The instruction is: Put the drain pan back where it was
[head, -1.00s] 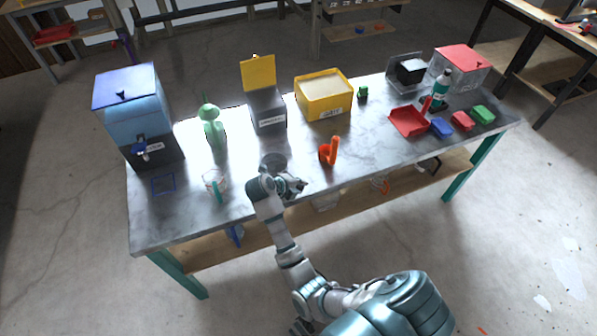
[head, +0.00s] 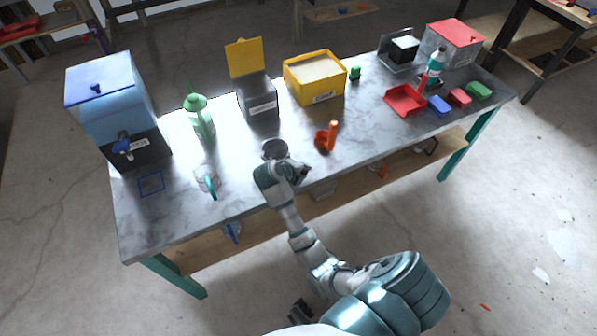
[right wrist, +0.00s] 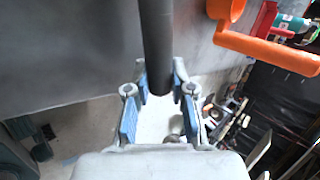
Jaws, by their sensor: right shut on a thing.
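A small dark round pan (head: 275,149), which I take for the drain pan, is at the front middle of the grey bench. Its dark rod-like handle (right wrist: 157,40) passes between the blue finger pads of my right gripper (right wrist: 160,82) in the right wrist view. My right gripper is shut on this handle, and in the head view (head: 292,170) it is at the bench's front edge. I cannot tell whether the pan touches the bench top. A dark part (head: 302,312) low in the head view may be my left gripper; its fingers are not clear.
A white cup with a green handle (head: 206,181) and a blue square outline (head: 151,185) are to the left. Behind are a grey bin (head: 258,97) and yellow box (head: 315,78).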

